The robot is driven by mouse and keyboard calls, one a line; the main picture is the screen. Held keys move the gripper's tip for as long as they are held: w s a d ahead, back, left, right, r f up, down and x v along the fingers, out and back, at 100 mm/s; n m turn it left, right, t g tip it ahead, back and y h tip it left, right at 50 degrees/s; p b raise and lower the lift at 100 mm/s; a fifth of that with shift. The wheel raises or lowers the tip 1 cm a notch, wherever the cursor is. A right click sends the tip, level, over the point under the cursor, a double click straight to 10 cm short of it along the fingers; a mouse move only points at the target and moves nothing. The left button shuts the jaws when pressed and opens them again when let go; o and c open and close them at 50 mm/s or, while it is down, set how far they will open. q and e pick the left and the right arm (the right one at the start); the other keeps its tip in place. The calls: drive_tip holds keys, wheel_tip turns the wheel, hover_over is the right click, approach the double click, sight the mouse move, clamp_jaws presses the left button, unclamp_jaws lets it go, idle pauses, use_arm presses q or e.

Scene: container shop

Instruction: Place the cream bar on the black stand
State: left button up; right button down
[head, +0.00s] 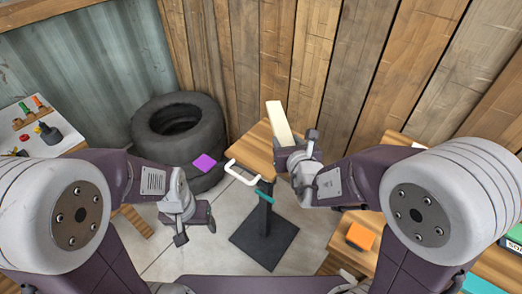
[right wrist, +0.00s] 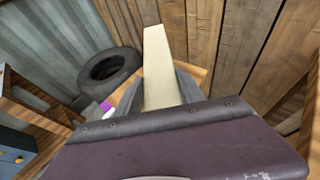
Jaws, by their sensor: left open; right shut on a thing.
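The cream bar (head: 279,121) is a long pale block. My right gripper (head: 290,153) is shut on its near end, and the bar points away toward the plank wall. In the right wrist view the bar (right wrist: 159,65) stretches out from between the two fingers (right wrist: 161,98). The black stand (head: 265,238) has a square base and a post under a small wooden top (head: 253,148). The bar and right gripper overlap the top's right side; I cannot tell whether the bar touches it. My left gripper (head: 196,230) is open and empty, low, left of the stand.
A cream U-shaped handle (head: 242,174) and a teal piece (head: 265,196) are at the top's near edge. Stacked black tires (head: 180,125) stand behind left, with a purple square (head: 204,162) before them. A white table (head: 45,135) is left; an orange block (head: 360,236) lies right.

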hover_over(253, 165)
wheel_tip(253, 165, down, 6)
drive_tip(key=shift+w+a+f, duration=0.1)
drive_tip(key=shift+f+b, duration=0.65)
drive_tip(key=shift+f, duration=1.3)
drive_tip(key=shift+f+b, duration=0.2)
drive_tip(key=shift+b, duration=0.1)
drive_tip(key=c, duration=0.7)
unclamp_jaws()
drive_tip(key=shift+r, duration=0.1)
